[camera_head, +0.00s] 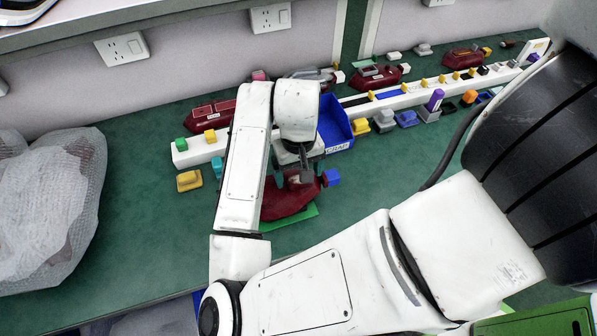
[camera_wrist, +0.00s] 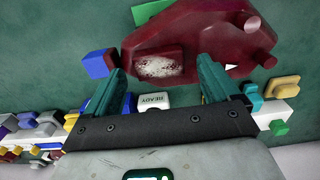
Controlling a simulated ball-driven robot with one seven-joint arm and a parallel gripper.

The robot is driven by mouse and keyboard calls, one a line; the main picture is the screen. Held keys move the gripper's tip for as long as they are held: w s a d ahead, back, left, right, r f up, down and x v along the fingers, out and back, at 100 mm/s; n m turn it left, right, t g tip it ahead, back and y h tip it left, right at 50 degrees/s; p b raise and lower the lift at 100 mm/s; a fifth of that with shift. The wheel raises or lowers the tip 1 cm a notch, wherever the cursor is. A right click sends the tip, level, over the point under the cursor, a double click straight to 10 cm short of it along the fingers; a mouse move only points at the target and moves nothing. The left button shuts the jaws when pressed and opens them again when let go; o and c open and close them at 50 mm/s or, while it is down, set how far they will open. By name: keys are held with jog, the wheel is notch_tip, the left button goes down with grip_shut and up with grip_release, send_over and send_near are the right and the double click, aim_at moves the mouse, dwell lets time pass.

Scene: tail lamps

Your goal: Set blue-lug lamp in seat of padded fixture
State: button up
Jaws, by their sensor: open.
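A dark red tail lamp (camera_head: 284,204) lies on the green bench under my gripper. The blue block at its right end is its blue lug (camera_head: 331,177). In the wrist view the lamp (camera_wrist: 205,28) fills the upper part, with a pale speckled patch, and the blue lug (camera_wrist: 99,64) is at its left end. My gripper (camera_head: 298,180) is open above the lamp; in the wrist view its teal fingers (camera_wrist: 160,68) stand apart with nothing clamped between them. My arm hides part of the lamp in the head view. I cannot tell which thing is the padded fixture.
A long white rail (camera_head: 199,151) with coloured blocks crosses the bench behind. A blue bin (camera_head: 335,122) stands beside my gripper. Other red lamps (camera_head: 211,114) lie behind the rail.

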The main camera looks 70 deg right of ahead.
notch_tip(320, 180, up, 10)
jog(key=p, duration=0.2)
